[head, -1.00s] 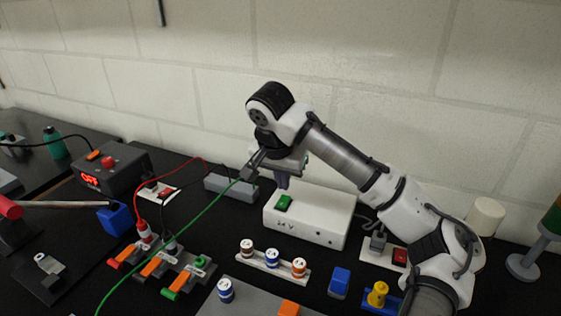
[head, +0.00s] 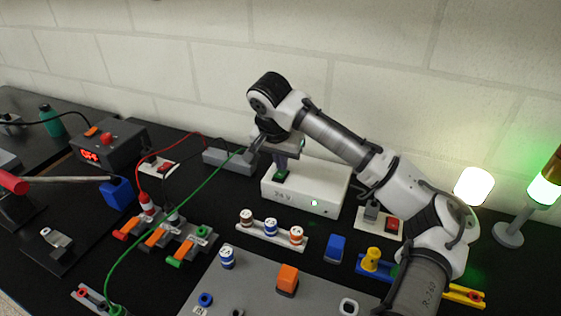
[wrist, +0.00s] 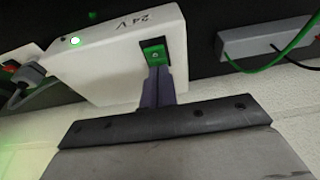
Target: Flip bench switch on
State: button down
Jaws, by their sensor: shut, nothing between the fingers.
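The white 24 V supply box (head: 325,185) stands at the foot of the wall, right of centre in the head view. Its green rocker switch (head: 281,177) is on top at the left end; it also shows in the wrist view (wrist: 154,53). A small green light (head: 314,203) on the box's front is lit, and it glows in the wrist view too (wrist: 75,41). My gripper (head: 281,168) points down with its fingers shut and empty. In the wrist view the fingertips (wrist: 157,72) are at the switch's edge and appear to touch it.
A white lamp (head: 473,186) and a stack light (head: 543,190) glow at the right. A green cable (head: 180,215) passes left of my gripper. A grey strip (head: 229,160) lies left of the box. A rack of capped jars (head: 270,229) stands in front.

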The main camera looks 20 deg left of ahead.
jog(key=shift+w+f, duration=0.2)
jog(key=shift+s+r, duration=0.15)
jog(key=shift+s, duration=0.65)
jog(key=shift+r+p, duration=0.1)
jog(key=shift+p, duration=0.25)
